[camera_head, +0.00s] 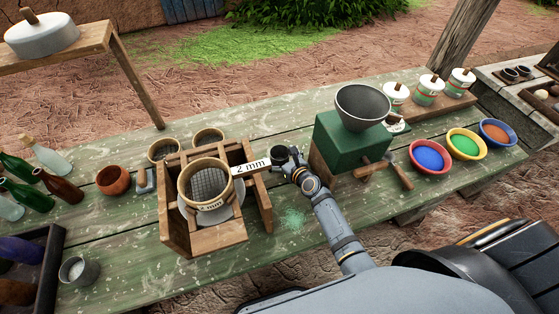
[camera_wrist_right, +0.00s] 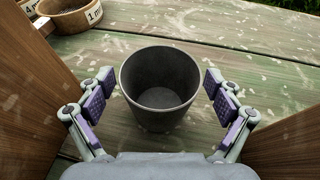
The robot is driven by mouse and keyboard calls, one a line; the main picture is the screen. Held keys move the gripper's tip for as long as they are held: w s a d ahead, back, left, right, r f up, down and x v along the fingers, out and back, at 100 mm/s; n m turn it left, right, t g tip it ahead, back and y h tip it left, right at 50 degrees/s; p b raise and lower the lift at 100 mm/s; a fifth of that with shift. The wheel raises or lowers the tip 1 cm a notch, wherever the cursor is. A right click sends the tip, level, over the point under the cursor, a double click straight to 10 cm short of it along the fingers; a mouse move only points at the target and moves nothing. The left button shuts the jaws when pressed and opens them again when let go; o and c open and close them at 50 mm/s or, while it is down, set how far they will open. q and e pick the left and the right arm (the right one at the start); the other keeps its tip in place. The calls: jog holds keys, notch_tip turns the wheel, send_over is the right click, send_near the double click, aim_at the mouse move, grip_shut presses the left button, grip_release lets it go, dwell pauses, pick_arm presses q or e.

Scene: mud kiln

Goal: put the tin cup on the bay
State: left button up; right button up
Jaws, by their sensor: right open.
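A dark grey tin cup (camera_wrist_right: 160,88) stands upright and empty on the green table in the right wrist view. My right gripper (camera_wrist_right: 160,112) is open, with its fingers on either side of the cup and visible gaps between. In the head view the right gripper (camera_head: 288,158) is between the wooden sieve stand and the green mill, mostly hiding the cup. Another grey cup (camera_head: 78,270) stands at the table's lower left. I cannot tell which spot is the bay. My left gripper is not in view.
The wooden sieve stand (camera_head: 217,238) with a round sieve (camera_head: 205,172) is close left of the right gripper. The green mill (camera_head: 350,148) is close right. Wooden walls flank the gripper in the wrist view. Bottles (camera_head: 60,188) stand at left, and coloured bowls (camera_head: 432,157) at right.

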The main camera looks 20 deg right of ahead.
aim_at(280, 149)
jog(key=shift+r, duration=0.1)
jog(key=shift+s, duration=0.15)
jog(key=shift+c, duration=1.4)
jog(key=c, duration=1.1)
jog(key=shift+r+p, duration=0.3)
jog(key=shift+r, duration=0.1)
notch_tip(280, 149, up, 3)
jog(key=shift+f+p, duration=0.1)
jog(key=shift+p, duration=0.85)
jog(key=a+r+v, duration=0.1)
jog(key=a+v, duration=0.2)
jog(key=v, duration=1.1)
jog(key=shift+s+d+r, duration=0.2)
jog(key=shift+s+d, duration=0.05)
jog(key=shift+s, duration=0.3)
